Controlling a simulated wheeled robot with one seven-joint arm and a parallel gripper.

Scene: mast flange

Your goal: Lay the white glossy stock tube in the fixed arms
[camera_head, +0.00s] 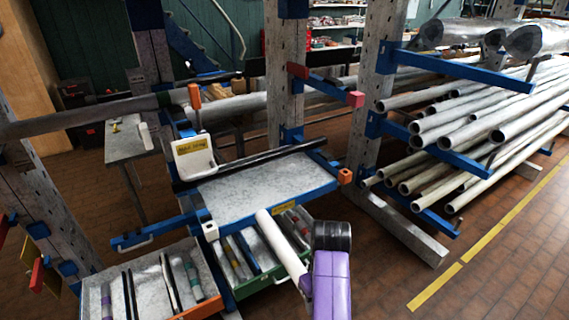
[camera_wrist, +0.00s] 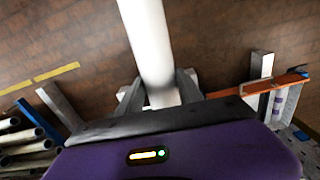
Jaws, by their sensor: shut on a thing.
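In the head view my purple hand and black wrist hide the fingers. Blue arms reach out from the rack, one with an orange tip at right (camera_head: 330,167) and one at left (camera_head: 150,235). I cannot tell which are the fixed arms. The white tube is apart from them.
A dark tube (camera_head: 250,162) lies across the rack above a grey shelf (camera_head: 265,193). A white holder (camera_head: 193,157) with a yellow label stands there. Open trays below (camera_head: 265,278) hold several tubes. Blue cantilever arms (camera_head: 460,70) carry stacked grey pipes at right.

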